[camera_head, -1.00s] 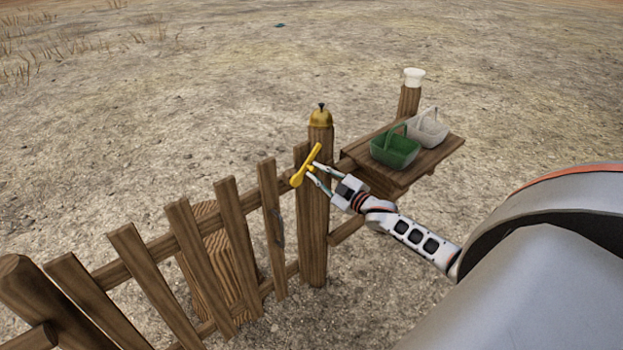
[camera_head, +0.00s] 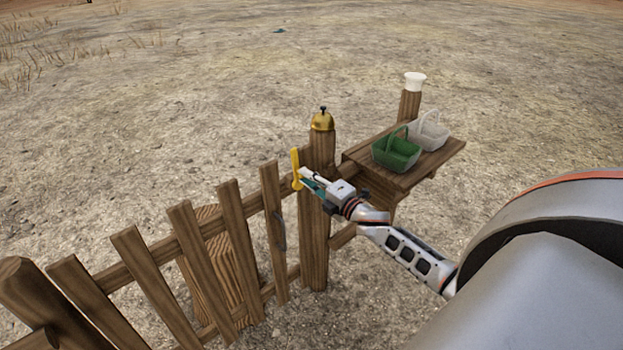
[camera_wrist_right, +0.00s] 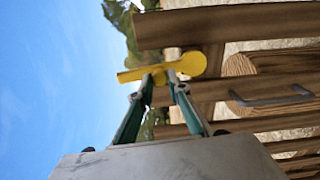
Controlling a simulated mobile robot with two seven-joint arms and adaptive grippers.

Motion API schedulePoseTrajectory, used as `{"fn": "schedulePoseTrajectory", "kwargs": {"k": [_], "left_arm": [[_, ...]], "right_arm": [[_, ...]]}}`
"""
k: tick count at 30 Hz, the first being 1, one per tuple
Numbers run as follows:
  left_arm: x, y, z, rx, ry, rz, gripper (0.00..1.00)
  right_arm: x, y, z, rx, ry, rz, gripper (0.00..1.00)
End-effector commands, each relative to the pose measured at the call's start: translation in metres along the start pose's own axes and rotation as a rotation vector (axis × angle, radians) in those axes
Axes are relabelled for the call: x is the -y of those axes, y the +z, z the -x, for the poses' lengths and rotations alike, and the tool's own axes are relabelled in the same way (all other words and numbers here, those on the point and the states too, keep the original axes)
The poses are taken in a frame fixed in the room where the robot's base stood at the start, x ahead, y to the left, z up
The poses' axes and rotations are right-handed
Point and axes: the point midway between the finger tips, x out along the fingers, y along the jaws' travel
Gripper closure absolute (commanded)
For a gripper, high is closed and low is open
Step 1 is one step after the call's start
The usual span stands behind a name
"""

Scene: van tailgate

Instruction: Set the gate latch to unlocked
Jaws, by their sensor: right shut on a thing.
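The yellow gate latch (camera_head: 296,169) is on the wooden post (camera_head: 317,215) beside the gate (camera_head: 232,230). In the head view its bar stands nearly upright, with the round end low. My right gripper (camera_head: 304,177) comes from the right and is shut on the latch. In the right wrist view the fingers meet the yellow latch (camera_wrist_right: 160,70) near its middle, beside the round end. The exact contact is partly hidden by the fingers. My left gripper is not in view.
A brass bell (camera_head: 322,121) sits on top of the post. A wooden shelf (camera_head: 440,155) at the right carries a green basket (camera_head: 396,153) and a white basket (camera_head: 428,130). A grey gate handle (camera_head: 280,235) is on the gate. Open dirt ground lies beyond.

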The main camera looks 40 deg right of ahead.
Motion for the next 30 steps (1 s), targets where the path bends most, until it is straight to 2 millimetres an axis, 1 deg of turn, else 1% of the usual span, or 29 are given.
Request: {"fn": "schedulePoseTrajectory", "kwargs": {"k": [6, 12, 19, 30], "left_arm": [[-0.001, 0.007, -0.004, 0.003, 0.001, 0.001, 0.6], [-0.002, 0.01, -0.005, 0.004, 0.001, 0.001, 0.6], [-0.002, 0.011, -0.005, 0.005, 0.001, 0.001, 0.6], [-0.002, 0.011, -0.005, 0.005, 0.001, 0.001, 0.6]], "right_arm": [[0.001, -0.009, 0.0, -0.001, 0.002, 0.132, 1.0], [0.002, -0.013, -0.001, 0.0, 0.001, 0.208, 1.0], [0.002, -0.015, -0.001, -0.001, 0.002, 0.24, 1.0], [0.001, -0.015, -0.001, -0.001, 0.002, 0.242, 1.0]]}}
